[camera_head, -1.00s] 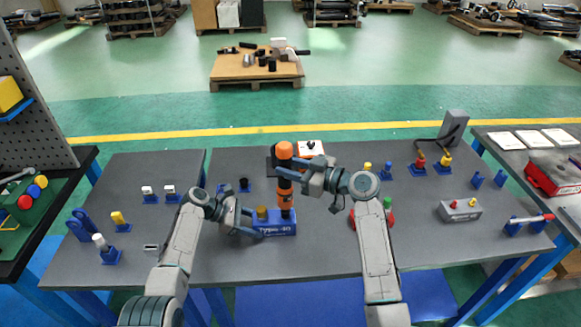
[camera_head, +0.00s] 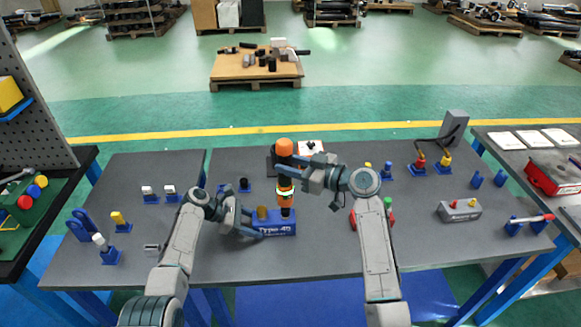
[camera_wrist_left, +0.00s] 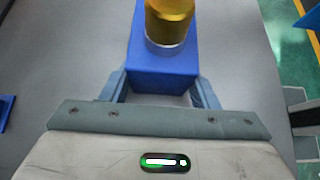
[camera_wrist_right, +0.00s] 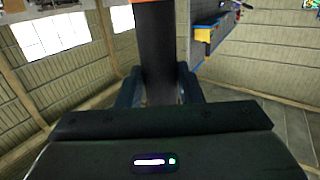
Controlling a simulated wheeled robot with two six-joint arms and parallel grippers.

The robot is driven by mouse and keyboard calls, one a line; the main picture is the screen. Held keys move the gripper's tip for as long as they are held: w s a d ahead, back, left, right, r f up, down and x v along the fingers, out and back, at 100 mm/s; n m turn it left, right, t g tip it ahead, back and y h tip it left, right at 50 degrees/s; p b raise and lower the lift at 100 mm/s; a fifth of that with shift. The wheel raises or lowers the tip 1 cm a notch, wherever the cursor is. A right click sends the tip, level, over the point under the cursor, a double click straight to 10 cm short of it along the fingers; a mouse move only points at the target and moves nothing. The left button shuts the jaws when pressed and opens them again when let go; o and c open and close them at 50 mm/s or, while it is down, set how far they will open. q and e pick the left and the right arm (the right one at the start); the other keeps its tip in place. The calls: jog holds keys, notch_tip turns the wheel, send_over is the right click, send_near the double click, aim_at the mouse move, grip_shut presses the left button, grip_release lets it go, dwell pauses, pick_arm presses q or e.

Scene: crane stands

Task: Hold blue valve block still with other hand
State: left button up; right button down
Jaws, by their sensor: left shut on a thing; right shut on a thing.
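The blue valve block (camera_head: 275,229), marked "Type-40", sits on the grey table at centre, with a brass-coloured cylinder (camera_head: 262,213) on its left part. My left gripper (camera_head: 250,222) is shut on the block's left end; in the left wrist view its fingers (camera_wrist_left: 160,92) lie on both sides of the blue block (camera_wrist_left: 160,72). An orange and black upright tool (camera_head: 285,165) stands over the block's right part, a lit ring around it. My right gripper (camera_head: 293,178) is shut on this tool; in the right wrist view its fingers (camera_wrist_right: 160,88) flank the dark shaft (camera_wrist_right: 158,50).
Small blue stands with white and yellow caps (camera_head: 120,222) are at the left. A red and green piece (camera_head: 388,210) is close right of the right forearm. A grey box with buttons (camera_head: 460,210) lies farther right.

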aim_at(290, 152)
jog(key=shift+r, duration=2.25)
pick_arm(q)
jog(key=o, duration=1.2)
jog(key=shift+o, duration=0.2)
